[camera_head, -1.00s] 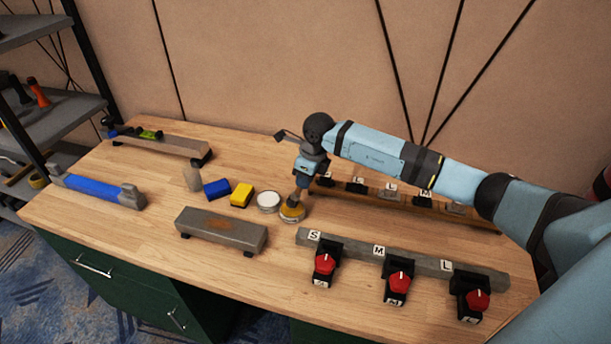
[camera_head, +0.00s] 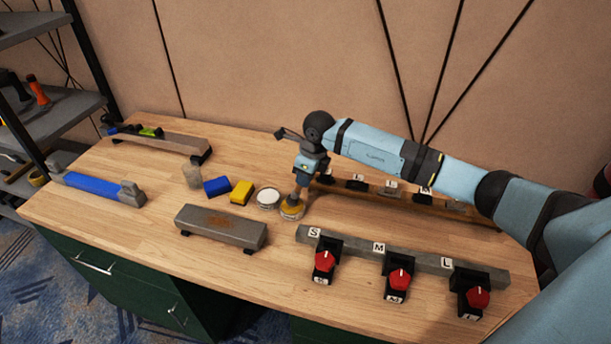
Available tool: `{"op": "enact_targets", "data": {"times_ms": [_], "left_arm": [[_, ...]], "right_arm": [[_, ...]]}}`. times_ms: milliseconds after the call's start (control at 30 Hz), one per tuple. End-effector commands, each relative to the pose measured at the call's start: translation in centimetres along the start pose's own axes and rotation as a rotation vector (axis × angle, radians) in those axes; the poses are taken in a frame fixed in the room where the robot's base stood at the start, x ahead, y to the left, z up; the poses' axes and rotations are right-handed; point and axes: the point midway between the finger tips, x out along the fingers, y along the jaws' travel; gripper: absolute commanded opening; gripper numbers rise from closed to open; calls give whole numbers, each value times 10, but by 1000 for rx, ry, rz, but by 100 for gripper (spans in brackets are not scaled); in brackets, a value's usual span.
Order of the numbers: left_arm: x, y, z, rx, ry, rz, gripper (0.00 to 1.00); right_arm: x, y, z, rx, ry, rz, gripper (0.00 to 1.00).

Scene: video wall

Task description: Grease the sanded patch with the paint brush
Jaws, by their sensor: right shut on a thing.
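A grey block on black feet (camera_head: 198,228) stands at the front middle of the workbench. A brownish, rough patch (camera_head: 221,220) shows on its top, likely the sanded one. My right gripper (camera_head: 300,190) points down directly over a small round tin (camera_head: 291,211) with amber contents. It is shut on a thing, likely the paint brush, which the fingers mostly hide. Its lower end reaches the tin; I cannot tell how deep it goes. My left gripper is not in view.
A rail with red knobs (camera_head: 397,281) lies at the front right. A blue bar (camera_head: 100,187) lies at the left.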

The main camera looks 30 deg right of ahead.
Motion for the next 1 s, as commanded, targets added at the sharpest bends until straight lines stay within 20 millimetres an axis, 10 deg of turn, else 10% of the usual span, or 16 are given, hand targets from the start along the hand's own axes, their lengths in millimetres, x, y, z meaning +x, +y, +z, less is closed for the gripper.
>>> {"op": "enact_targets", "data": {"times_ms": [1000], "left_arm": [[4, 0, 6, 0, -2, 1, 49]], "right_arm": [[7, 0, -2, 0, 1, 0, 0]]}}
